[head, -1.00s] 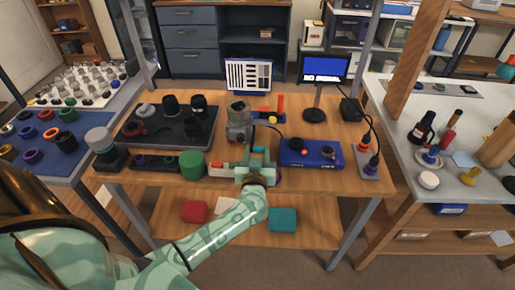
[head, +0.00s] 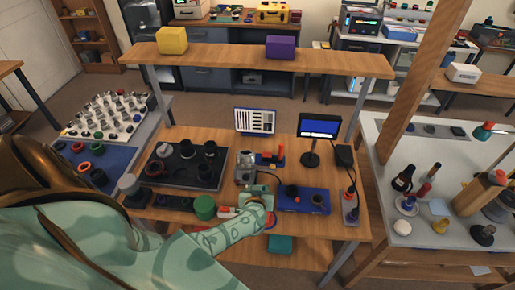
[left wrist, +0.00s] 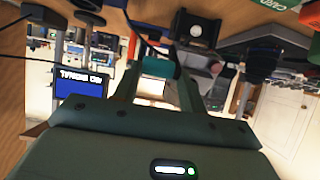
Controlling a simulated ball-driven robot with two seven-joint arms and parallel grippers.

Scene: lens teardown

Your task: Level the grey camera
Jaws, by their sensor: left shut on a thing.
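The grey camera (head: 246,159) stands on the bench in the head view, its round mount facing up, on a dark grey base (head: 244,177). I cannot tell whether it is level. My left gripper (head: 259,193) is just in front of the base, at the bench's front edge. In the left wrist view the fingers of my left gripper (left wrist: 158,80) are closed around a short teal cylinder (left wrist: 158,67). What the cylinder belongs to is hidden. My right gripper is in neither view.
A green cylinder (head: 204,208) stands left of my gripper and a blue tray (head: 292,207) lies to its right. A dark tray of lens parts (head: 165,178) is at the left. A monitor (head: 318,127) stands behind. A shelf (head: 225,54) crosses above the bench's back.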

